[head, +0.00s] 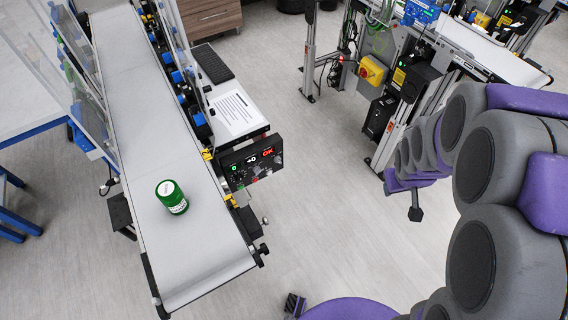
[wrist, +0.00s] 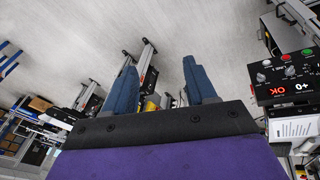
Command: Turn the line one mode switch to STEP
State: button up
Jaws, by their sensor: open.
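In the wrist view the control box (wrist: 285,80) is upside down at the right edge, with silver knobs (wrist: 262,77), a red button and a green button. The switch's setting and small labels are unreadable. My gripper (wrist: 161,80) is open and empty, its blue fingers spread left of the box and apart from it. In the head view only a dark end of my gripper (head: 293,303) shows low, below the box.
A green can (head: 171,197) stands on the near conveyor belt (head: 145,105). A paper sheet (head: 236,111) and a keyboard (head: 212,63) lie beside it. Another conveyor stand with a yellow-and-red switch (head: 371,72) is at the right. The floor between the conveyors is clear.

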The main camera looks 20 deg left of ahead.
jog(key=w+a+f+n+t+y, duration=0.3)
jog(key=w+a+f+n, duration=0.15)
jog(key=w+f, duration=0.75)
jog(key=n+t+y+b, duration=0.1)
jog(key=n+t+y, duration=0.2)
jog(key=t+y, duration=0.55)
send_near(280, 163)
jog(key=w+a+y+b, duration=0.1)
jog(key=w, duration=0.1)
jog(key=w+a+g+b, duration=0.1)
jog(key=w+b, duration=0.1)
jog(key=w+a+g+y+b, duration=0.1)
jog(key=w+a, duration=0.1)
jog(key=w, duration=0.1)
jog(key=shift+r+y, duration=0.2)
jog(key=shift+y, duration=0.15)
jog(key=shift+w+a+f, duration=0.15)
jog(key=shift+a, duration=0.6)
jog(key=shift+d, duration=0.3)
jog(key=c, duration=0.5)
grip_shut()
